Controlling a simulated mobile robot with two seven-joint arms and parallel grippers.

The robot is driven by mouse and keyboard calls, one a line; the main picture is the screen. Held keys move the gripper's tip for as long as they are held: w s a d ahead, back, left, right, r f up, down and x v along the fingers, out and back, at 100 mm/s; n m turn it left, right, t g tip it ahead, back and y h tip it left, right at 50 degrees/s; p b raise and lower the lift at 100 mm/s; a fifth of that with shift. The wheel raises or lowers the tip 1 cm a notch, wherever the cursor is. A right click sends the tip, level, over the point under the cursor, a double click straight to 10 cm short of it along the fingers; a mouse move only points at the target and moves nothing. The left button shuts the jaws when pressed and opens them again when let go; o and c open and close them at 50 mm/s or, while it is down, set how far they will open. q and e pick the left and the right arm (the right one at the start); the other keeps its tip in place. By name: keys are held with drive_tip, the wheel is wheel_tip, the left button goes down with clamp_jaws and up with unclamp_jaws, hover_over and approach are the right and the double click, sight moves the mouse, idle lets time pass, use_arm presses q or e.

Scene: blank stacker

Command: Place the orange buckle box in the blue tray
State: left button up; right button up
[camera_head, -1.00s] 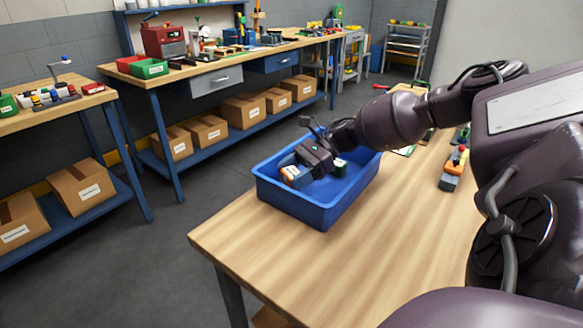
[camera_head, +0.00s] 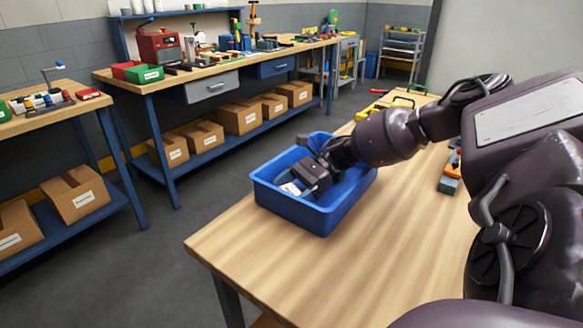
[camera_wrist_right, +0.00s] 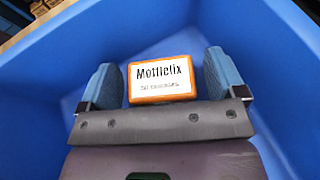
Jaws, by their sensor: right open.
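The orange buckle box (camera_wrist_right: 162,80), with a white label reading "Mottlefix", is inside the blue tray (camera_head: 325,223). In the head view only a pale part of the box (camera_head: 290,188) shows beside my gripper. My right gripper (camera_head: 299,184) reaches down into the tray from the right. In the right wrist view its two blue fingers (camera_wrist_right: 163,88) stand open on either side of the box, with a narrow gap at each side. The box's lower part is hidden behind the gripper body. My left gripper is not in view.
The tray stands near the far left edge of the wooden table (camera_head: 340,275). An orange and grey item (camera_head: 450,178) lies to the right, partly behind my arm. The table in front of the tray is clear. Workbenches stand across the floor.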

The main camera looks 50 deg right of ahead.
drive_tip(key=shift+r, duration=0.1)
drive_tip(key=shift+s+d+r, duration=0.1)
drive_tip(key=shift+d+r, duration=0.05)
drive_tip(key=shift+d, duration=0.15)
drive_tip(key=p+v, duration=0.1)
drive_tip(key=v, duration=1)
drive_tip(key=shift+d+r, duration=0.1)
drive_tip(key=shift+d, duration=0.05)
